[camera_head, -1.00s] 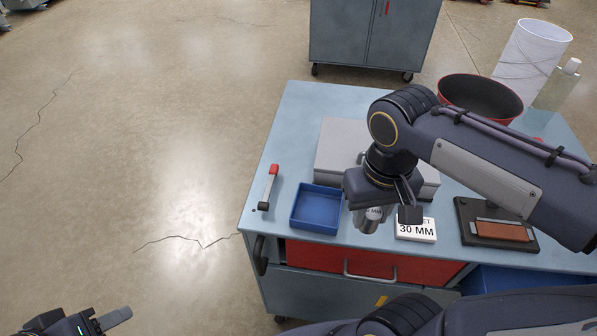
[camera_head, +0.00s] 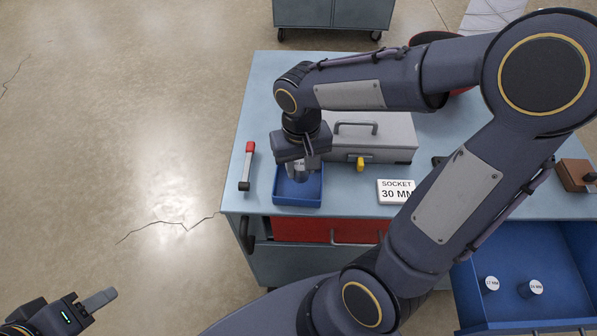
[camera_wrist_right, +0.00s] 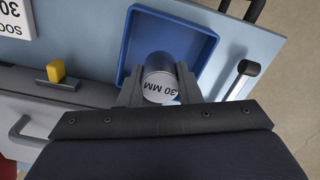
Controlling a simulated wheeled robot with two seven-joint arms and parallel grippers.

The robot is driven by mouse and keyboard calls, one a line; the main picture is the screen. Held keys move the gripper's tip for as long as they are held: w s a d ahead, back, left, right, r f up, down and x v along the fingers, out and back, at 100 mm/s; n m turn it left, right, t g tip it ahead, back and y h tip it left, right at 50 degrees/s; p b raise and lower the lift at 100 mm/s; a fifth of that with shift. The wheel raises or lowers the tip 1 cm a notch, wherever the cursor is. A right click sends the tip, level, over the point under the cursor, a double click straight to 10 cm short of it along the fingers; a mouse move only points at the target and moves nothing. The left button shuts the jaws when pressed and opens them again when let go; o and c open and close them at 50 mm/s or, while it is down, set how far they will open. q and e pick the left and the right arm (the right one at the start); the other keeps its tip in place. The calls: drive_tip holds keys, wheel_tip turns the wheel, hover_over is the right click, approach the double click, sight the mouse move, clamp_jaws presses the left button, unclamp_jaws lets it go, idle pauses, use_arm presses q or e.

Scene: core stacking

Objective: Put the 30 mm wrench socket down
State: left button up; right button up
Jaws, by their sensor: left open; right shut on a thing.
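The 30 mm wrench socket (camera_head: 300,171) is a grey metal cylinder. In the right wrist view its labelled end, reading 30 MM (camera_wrist_right: 160,88), faces the camera. My right gripper (camera_head: 298,165) is shut on it and holds it over the blue tray (camera_head: 298,201). The tray also shows in the right wrist view (camera_wrist_right: 202,40). I cannot tell whether the socket touches the tray floor. My left gripper (camera_head: 92,303) is open and empty at the lower left, over the floor and away from the table.
A red-and-black handled tool (camera_head: 247,166) lies left of the tray. A grey toolbox (camera_head: 390,135) with a yellow latch stands behind. A SOCKET 30 MM sign (camera_head: 396,191) stands to the right. An open blue drawer (camera_head: 562,295) holds two sockets.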

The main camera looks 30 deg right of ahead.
sight(299, 175)
drive_tip(key=shift+w+f, duration=0.2)
drive_tip(key=shift+f, duration=0.1)
drive_tip(key=shift+w+f, duration=0.1)
drive_tip(key=shift+f, duration=1.45)
drive_tip(key=shift+f+b, duration=0.3)
drive_tip(key=shift+b, duration=0.1)
drive_tip(key=o, duration=1)
drive_tip(key=shift+r, duration=0.1)
drive_tip(key=shift+o, duration=0.2)
